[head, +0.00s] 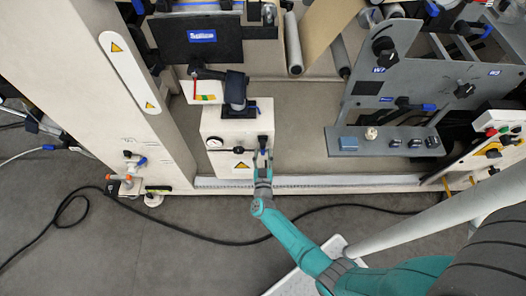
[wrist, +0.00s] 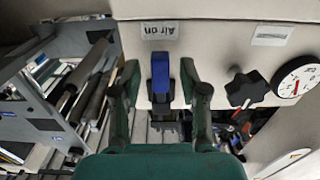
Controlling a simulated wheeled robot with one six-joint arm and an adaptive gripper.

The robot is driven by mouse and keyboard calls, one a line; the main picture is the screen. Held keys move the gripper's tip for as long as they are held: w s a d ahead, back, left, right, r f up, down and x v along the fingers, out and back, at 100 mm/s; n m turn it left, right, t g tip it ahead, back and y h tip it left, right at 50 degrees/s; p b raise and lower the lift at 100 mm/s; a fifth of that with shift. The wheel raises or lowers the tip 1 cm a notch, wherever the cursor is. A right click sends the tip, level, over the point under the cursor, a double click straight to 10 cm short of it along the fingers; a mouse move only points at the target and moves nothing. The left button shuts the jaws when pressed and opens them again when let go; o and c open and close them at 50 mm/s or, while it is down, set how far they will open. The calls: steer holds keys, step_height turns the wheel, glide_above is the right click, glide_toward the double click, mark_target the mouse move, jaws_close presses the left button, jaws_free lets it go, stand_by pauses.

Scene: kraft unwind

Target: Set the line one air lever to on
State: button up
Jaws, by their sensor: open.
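The blue-handled air lever (wrist: 160,72) is in the middle of the wrist view, below a small label (wrist: 159,31) that appears to read "Air on". My gripper (wrist: 161,84) is open, with one finger on each side of the lever. I cannot tell whether either finger touches it. In the head view my gripper (head: 263,167) reaches the right part of the front of a pale box (head: 212,125). The lever there (head: 263,147) is small and partly hidden by the gripper.
A pressure gauge (wrist: 297,78) and a black star knob (wrist: 246,88) sit right of the lever in the wrist view. In the head view, a grey bracketed panel (head: 415,85) stands to the right. A black cable (head: 190,233) lies on the open floor.

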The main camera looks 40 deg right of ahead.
steer(key=v, duration=1)
steer(key=shift+s, duration=0.15)
steer(key=s+a+r+n+t+y, duration=0.2)
steer(key=s+r+y, duration=0.2)
steer(key=s+r, duration=0.45)
steer(key=s+a+r+n+t+y, duration=0.15)
steer(key=s+r+n+y, duration=0.35)
steer(key=s, duration=0.7)
steer(key=s+a+r+g, duration=0.1)
steer(key=s+a+r, duration=0.1)
steer(key=s+r, duration=0.3)
steer(key=s+a+r+g+y, duration=0.1)
steer(key=s+r, duration=0.5)
steer(key=r, duration=0.6)
steer(key=shift+a+r+g+y, duration=0.15)
steer(key=shift+a+g+y, duration=0.15)
steer(key=shift+a+g, duration=0.25)
steer(key=shift+d, duration=0.15)
